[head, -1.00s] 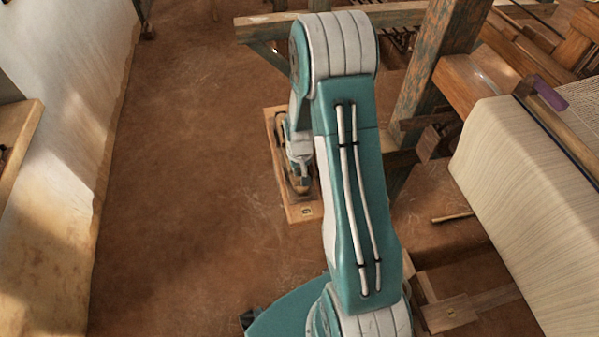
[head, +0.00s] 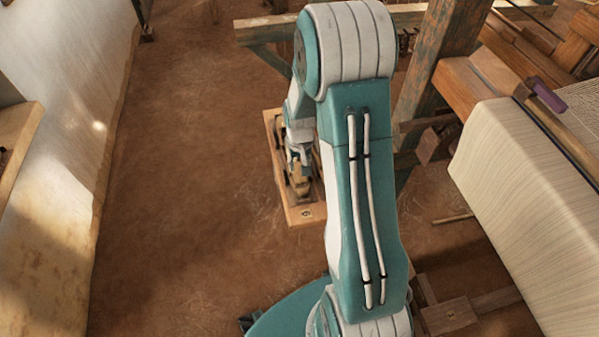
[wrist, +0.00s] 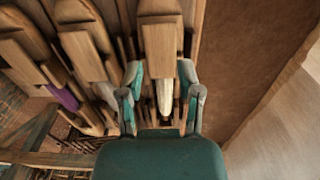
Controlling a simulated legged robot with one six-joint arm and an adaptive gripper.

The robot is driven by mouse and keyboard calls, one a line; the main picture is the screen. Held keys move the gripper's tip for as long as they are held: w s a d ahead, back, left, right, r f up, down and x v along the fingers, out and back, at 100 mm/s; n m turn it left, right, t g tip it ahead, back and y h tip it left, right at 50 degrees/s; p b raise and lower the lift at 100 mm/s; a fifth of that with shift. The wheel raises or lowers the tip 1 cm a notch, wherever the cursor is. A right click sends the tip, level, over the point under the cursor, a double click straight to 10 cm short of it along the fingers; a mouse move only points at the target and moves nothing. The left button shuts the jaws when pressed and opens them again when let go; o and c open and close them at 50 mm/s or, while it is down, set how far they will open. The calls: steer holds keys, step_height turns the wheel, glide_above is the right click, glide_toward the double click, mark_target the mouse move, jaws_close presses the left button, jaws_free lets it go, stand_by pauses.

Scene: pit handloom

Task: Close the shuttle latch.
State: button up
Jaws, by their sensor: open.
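In the wrist view, a wooden shuttle (wrist: 160,50) lies straight ahead of my gripper (wrist: 160,80), its long flat wooden piece pointing towards the camera. A pale, tapered bobbin (wrist: 164,98) shows below that piece, between my fingers. My fingers are open, one on each side of the shuttle's near part. I cannot tell whether they touch it, nor pick out the latch clearly. In the head view, my gripper (head: 299,157) is over a wooden board (head: 302,214) on the floor, partly hiding what lies on it.
More wooden pieces of similar shape (wrist: 85,55) lie close on the left in the wrist view, one with a purple part (wrist: 66,97). Bare brown floor (wrist: 235,70) is on the right. In the head view, a loom post (head: 425,85) and pale cloth (head: 520,190) stand right of my arm.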

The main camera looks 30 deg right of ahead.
mark_target(300, 176)
step_height(300, 176, up, 6)
steer(key=shift+r, duration=0.25)
stand_by(0.4)
